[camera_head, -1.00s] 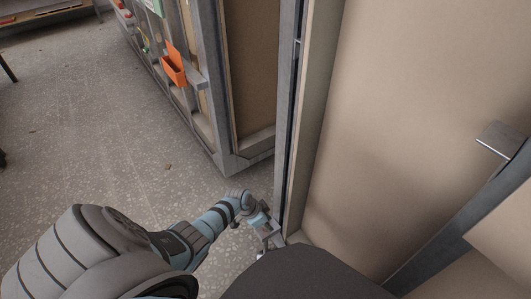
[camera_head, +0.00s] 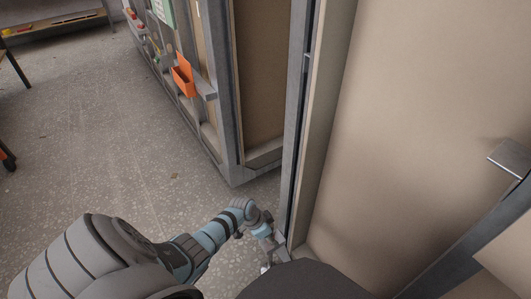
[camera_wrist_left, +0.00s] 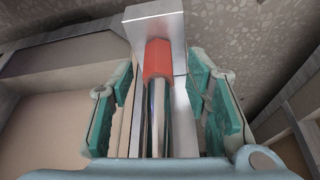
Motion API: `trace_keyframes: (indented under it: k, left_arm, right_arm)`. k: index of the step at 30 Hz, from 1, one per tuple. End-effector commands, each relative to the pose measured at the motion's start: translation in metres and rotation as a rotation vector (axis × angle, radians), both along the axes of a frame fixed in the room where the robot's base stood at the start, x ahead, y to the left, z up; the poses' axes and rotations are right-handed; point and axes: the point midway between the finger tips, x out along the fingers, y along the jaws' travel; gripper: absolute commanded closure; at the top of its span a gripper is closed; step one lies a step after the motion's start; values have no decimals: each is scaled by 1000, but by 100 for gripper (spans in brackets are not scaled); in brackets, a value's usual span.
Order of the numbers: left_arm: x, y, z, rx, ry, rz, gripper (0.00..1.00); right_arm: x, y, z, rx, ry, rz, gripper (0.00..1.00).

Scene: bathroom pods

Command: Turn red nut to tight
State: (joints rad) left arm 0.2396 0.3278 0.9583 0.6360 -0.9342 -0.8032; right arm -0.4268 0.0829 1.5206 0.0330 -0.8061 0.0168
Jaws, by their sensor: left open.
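The red nut (camera_wrist_left: 157,60) shows in the left wrist view, at the upper middle, on a shiny metal rod (camera_wrist_left: 156,115) that runs toward the camera. A grey metal bracket (camera_wrist_left: 152,20) stands just beyond the nut. My left gripper (camera_wrist_left: 160,76) is open, with one teal-padded finger on each side of the rod and nut. I cannot tell whether either finger touches the nut. In the head view my left gripper (camera_head: 271,241) is low by the foot of the metal door post, and the nut cannot be made out. My right gripper is not in view.
A beige wall panel (camera_head: 420,120) and grey metal post (camera_head: 294,130) stand close to the gripper's right. A metal-framed pod with an orange holder (camera_head: 183,80) stands behind. Speckled floor (camera_head: 90,150) is open on the left; a bench (camera_head: 60,25) stands at the far left.

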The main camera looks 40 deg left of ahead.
Motion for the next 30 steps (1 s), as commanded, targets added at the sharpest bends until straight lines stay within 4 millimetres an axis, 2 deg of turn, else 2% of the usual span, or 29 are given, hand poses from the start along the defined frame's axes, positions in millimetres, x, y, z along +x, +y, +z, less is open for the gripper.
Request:
trace_keyframes:
  k: [4,9,13,18,30]
  left_arm:
    - [-10,5,25,5,-3,-4,56]
    - [-27,14,69,6,1,-3,56]
    - [-35,18,93,4,1,-2,56]
    - [-39,19,103,2,3,-1,56]
    - [-38,19,103,1,2,-1,56]
  right_arm:
    - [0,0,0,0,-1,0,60]
    - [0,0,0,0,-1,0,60]
    - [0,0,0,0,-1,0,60]
    - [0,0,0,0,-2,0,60]
    - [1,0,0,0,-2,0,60]
